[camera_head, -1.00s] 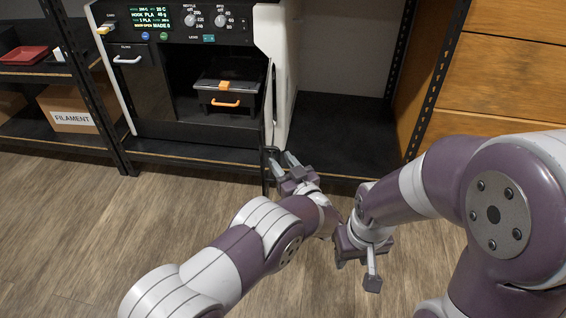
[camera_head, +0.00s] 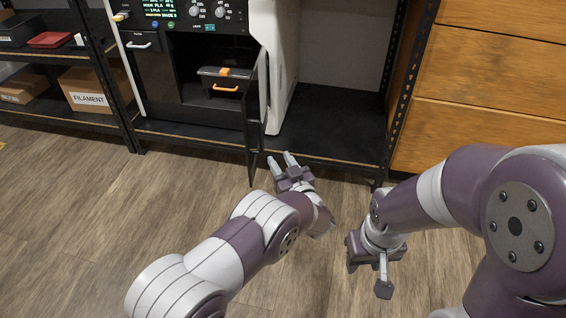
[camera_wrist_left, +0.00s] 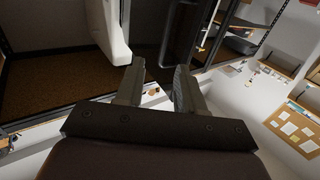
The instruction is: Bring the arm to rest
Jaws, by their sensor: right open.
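My left gripper (camera_head: 282,160) is at the middle of the head view, in front of the shelf unit and just right of the lower end of the machine's dark door (camera_head: 254,135). Its two fingers stand apart, and nothing is between them in the left wrist view (camera_wrist_left: 158,70). My right gripper (camera_head: 368,274) hangs low over the floor to the right of the left one. It is open, with no object seen in it.
The machine (camera_head: 277,60) stands on the black shelf (camera_head: 335,125) with its door open, and a dark bin with an orange handle (camera_head: 225,88) is inside. A FILAMENT box (camera_head: 88,98) is at left. Wooden drawers (camera_head: 490,130) stand at right. The floor (camera_head: 90,220) is clear at left.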

